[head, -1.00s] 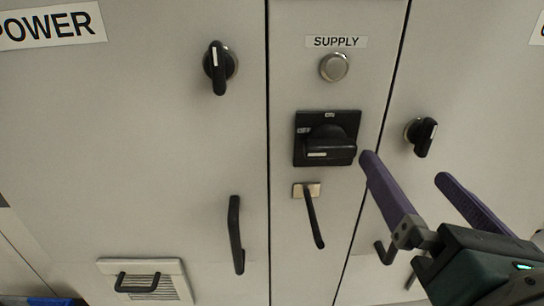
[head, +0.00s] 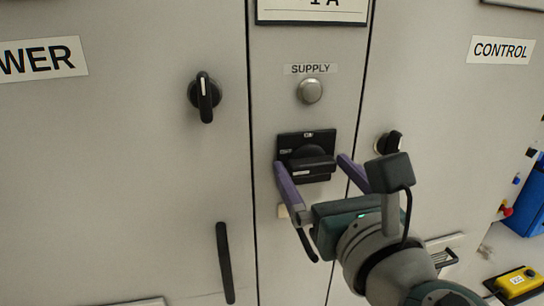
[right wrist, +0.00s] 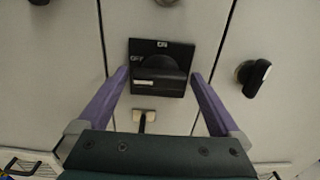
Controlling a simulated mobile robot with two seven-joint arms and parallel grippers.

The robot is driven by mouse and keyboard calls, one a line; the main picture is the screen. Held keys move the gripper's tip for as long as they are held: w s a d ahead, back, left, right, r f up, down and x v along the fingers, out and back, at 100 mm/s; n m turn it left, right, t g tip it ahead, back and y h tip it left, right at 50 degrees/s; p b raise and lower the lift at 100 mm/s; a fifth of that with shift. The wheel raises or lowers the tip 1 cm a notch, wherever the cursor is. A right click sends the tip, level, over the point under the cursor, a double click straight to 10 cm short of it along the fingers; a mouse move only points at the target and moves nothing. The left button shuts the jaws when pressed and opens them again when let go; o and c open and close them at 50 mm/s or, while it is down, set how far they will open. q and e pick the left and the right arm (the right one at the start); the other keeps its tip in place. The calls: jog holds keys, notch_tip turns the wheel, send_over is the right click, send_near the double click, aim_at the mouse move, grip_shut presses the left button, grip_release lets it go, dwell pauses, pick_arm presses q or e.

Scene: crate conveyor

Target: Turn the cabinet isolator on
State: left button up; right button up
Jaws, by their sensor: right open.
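The cabinet isolator (head: 307,151) is a black square plate with a black rotary handle on the narrow middle panel, below the SUPPLY label. Its handle lies about horizontal, with a white mark toward the left. In the right wrist view the isolator (right wrist: 160,49) shows ON at the top and OFF at the left. My right gripper (head: 311,163) is open, its purple fingers either side of the isolator's lower part. The right wrist view shows the fingers (right wrist: 160,75) spread left and right of the handle; contact cannot be told. My left gripper is not in view.
A round silver button (head: 310,91) sits above the isolator. A rotary knob (head: 205,95) is on the left door and another (head: 390,143) on the right door. A long black door handle (head: 225,262) stands out at lower left. A yellow box (head: 518,282) is at lower right.

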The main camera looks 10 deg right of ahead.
jog(key=c, duration=1.2)
